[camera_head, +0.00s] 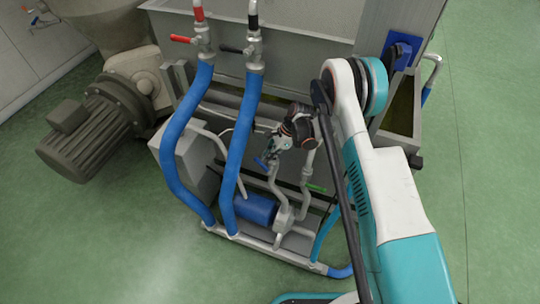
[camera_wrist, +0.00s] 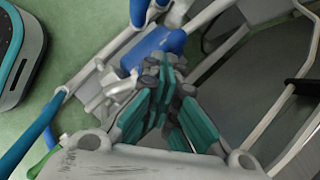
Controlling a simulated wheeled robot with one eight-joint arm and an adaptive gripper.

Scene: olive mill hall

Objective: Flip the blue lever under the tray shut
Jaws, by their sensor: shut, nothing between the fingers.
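The small blue lever (camera_head: 261,163) sits on a grey valve pipe below the steel tray (camera_head: 225,103), in the middle of the head view. My gripper (camera_head: 272,151) is right beside and just above the lever; I cannot tell whether they touch. In the wrist view my gripper's teal fingers (camera_wrist: 163,68) are shut with nothing between them.
A green lever (camera_head: 316,187) is on the neighbouring pipe. Two blue hoses (camera_head: 182,120) rise left of my gripper to red-handled and black-handled valves. A blue pump motor (camera_head: 256,208) lies below on the skid frame (camera_head: 270,249). Green floor is free in front.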

